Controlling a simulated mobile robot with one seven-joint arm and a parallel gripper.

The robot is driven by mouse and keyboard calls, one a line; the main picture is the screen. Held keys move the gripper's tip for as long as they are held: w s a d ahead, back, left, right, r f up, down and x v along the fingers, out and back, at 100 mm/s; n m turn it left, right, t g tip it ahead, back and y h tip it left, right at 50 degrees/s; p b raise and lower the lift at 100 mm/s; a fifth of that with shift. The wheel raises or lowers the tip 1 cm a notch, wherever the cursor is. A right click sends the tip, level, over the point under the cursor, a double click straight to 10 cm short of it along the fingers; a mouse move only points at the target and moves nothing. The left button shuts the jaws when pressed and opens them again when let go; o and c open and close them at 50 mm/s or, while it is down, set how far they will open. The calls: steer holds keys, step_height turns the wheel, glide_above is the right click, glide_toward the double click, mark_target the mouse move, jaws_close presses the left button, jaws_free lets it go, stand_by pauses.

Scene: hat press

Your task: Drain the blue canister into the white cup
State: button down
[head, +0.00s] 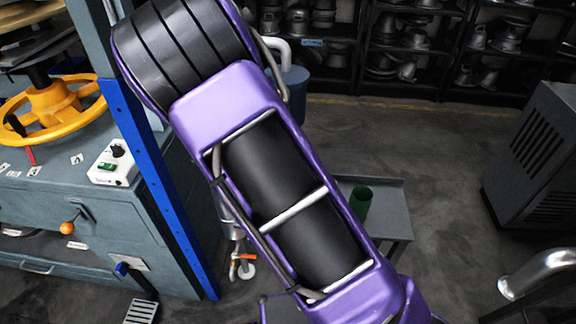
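My purple arm crosses the middle of the head view and hides much behind it. A dark blue canister (296,84) shows in part past the arm's upper right edge, near a white elbow pipe (282,52). On the arm's lower left side, a grey cylindrical fitting (231,228) shows in part, with an orange handle (246,257) below it. A small white cup-like thing (247,271) is just under the handle. Whether the fitting joins the blue canister is hidden by the arm. My gripper is not in view.
A grey table (394,208) with a green cup (361,201) stands right of the arm. A blue-grey press (100,225) with a yellow handwheel (55,108) fills the left. A dark cabinet (535,160) stands at right. Shelves (410,45) line the back. Floor between is clear.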

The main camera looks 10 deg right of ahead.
steer(key=shift+s+f, duration=0.1)
stand_by(0.3)
steer(key=c, duration=0.8)
jaws_free()
steer(key=shift+o, duration=0.2)
steer(key=p+v, duration=0.6)
steer(key=v, duration=1.1)
steer(key=shift+s, duration=0.15)
